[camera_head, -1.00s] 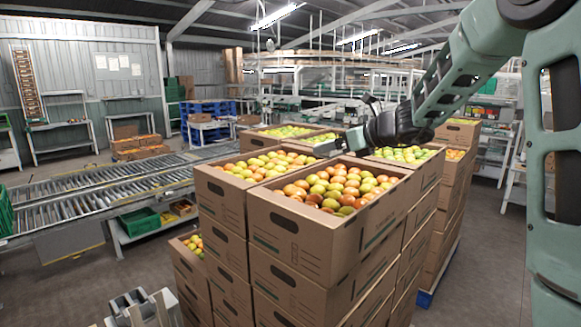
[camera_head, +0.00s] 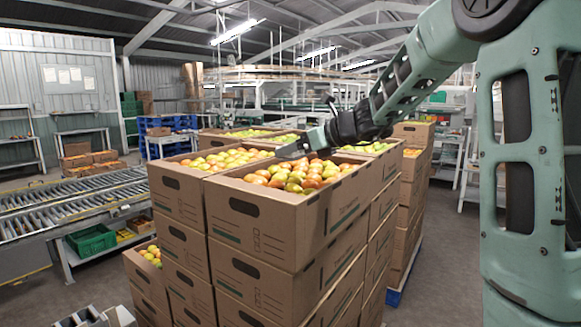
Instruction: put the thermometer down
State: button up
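My gripper (camera_head: 303,144) is at the end of my arm, which reaches in from the right. It hangs low over the far edge of the nearest open tomato box (camera_head: 258,232) on the stack. The gripper is small and dark here, with a grey tip, and I cannot tell whether its fingers are open or shut. I cannot make out the thermometer; if it is at the gripper, it is too small or hidden to tell. Red, orange and green tomatoes (camera_head: 297,176) fill the box below.
More tomato boxes (camera_head: 176,193) are stacked beside and behind it on a blue pallet (camera_head: 394,297). A roller conveyor (camera_head: 70,207) runs at left, with a green crate (camera_head: 91,240) below it. Floor is clear at right of the stack.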

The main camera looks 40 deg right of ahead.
aim_at(297, 177)
jog(key=shift+f, duration=2.35)
jog(key=shift+f, duration=0.1)
jog(key=o, duration=1.1)
jog(key=shift+s+r, duration=0.1)
jog(key=shift+r, duration=0.1)
jog(key=b+v, duration=0.3)
jog(key=v, duration=0.8)
jog(key=shift+s+d, duration=0.15)
jog(key=shift+s, duration=0.25)
jog(key=shift+r, duration=0.1)
